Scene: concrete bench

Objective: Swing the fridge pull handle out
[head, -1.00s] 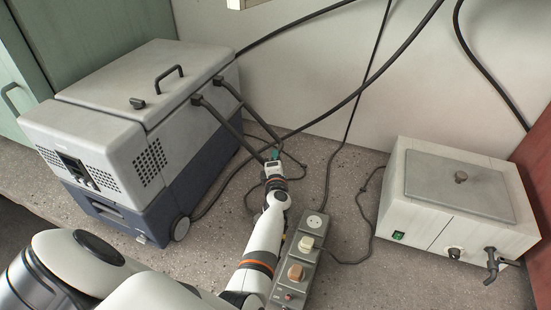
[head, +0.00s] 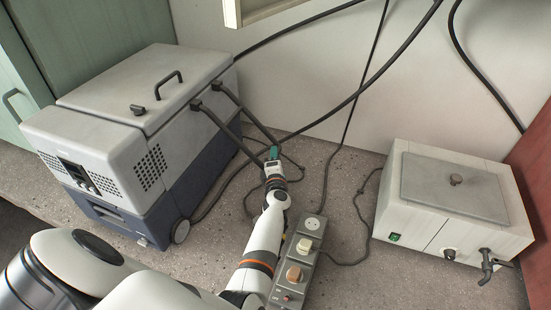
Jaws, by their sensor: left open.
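The fridge (head: 105,125) is a grey and dark-blue portable box with wheels, at the left. Its pull handle (head: 228,131) has two dark bars, joined to the upper right side of the box. The bars slope out and down to the right, away from the side wall. My left gripper (head: 273,153), with green fingertips, is open at the outer ends of the bars. The handle's outer crosspiece is hard to make out there, and I cannot tell whether the fingers touch it. My right gripper is out of view.
A grey power strip (head: 297,262) lies right of my left forearm. A white box with a lid and tap (head: 447,215) stands at the right. Black cables cross the wall and the speckled bench (head: 345,195). A green cabinet (head: 75,38) is behind the fridge.

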